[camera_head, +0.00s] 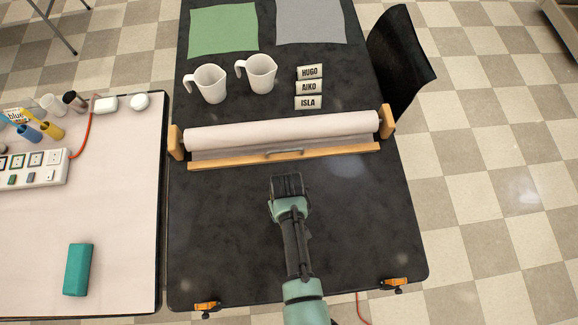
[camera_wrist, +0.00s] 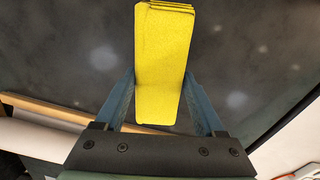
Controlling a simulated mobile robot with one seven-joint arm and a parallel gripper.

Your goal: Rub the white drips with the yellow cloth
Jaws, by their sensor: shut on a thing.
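My gripper (camera_head: 287,185) is over the dark table (camera_head: 225,220), in front of the paper roll. In the wrist view its fingers (camera_wrist: 160,92) are shut on the yellow cloth (camera_wrist: 165,60), a flat folded block. The cloth cannot be made out in the head view. White drips show in the wrist view as pale blurred spots on the dark tabletop, one left of the cloth (camera_wrist: 103,57) and one on its right (camera_wrist: 237,102). Fainter spots lie farther off. I cannot tell whether the cloth touches the table.
A paper roll (camera_head: 280,130) on a wooden holder (camera_head: 175,142) spans the table. Behind it are two white jugs (camera_head: 211,84) (camera_head: 262,74) and name cards (camera_head: 308,87). Orange clamps (camera_head: 207,306) (camera_head: 395,284) grip the near edge. A pale table (camera_head: 120,210) at left holds a teal block (camera_head: 78,269).

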